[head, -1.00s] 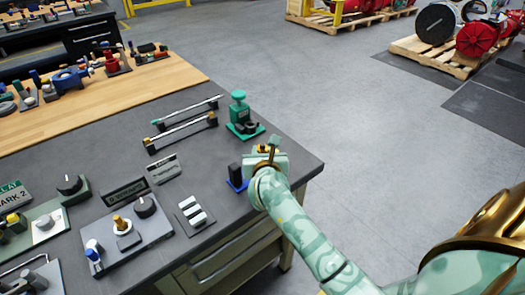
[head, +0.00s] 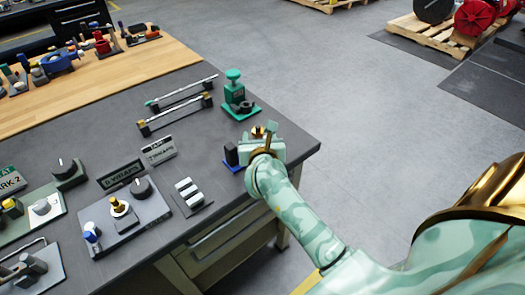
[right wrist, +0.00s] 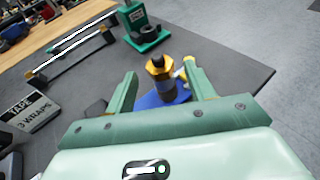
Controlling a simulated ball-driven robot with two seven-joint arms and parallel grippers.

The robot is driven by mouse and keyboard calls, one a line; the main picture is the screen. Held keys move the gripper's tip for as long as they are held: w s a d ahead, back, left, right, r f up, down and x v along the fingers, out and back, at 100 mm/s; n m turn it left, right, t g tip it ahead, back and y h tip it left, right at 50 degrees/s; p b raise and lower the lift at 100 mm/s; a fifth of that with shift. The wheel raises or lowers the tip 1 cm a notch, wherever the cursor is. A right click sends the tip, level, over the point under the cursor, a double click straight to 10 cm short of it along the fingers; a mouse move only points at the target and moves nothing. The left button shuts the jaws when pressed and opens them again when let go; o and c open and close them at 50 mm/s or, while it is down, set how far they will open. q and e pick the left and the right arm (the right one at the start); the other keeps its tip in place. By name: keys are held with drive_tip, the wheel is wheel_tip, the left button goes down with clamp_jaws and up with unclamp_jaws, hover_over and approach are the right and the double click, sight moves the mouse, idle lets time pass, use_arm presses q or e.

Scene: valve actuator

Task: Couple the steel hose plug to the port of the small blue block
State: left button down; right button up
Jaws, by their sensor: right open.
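A small blue block (head: 232,164) sits near the bench's right edge, with a dark upright piece on it. Its blue top also shows between my right fingers in the right wrist view (right wrist: 149,102). A steel cylinder with a brass hex top (right wrist: 160,72) stands there between the fingers, with a gap to each; I cannot tell if it is the hose plug. A yellow tip (right wrist: 183,72) shows beside it. My right gripper (head: 265,135) is open around this piece; its own hand hides much of the block in the head view. My left gripper is not in view.
A green fixture (head: 236,90) stands beyond my gripper.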

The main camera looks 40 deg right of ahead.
drive_tip(key=p+v, duration=0.1)
drive_tip(key=v, duration=1.3)
drive_tip(key=shift+p, duration=0.3)
drive_tip(key=shift+a+r, duration=0.1)
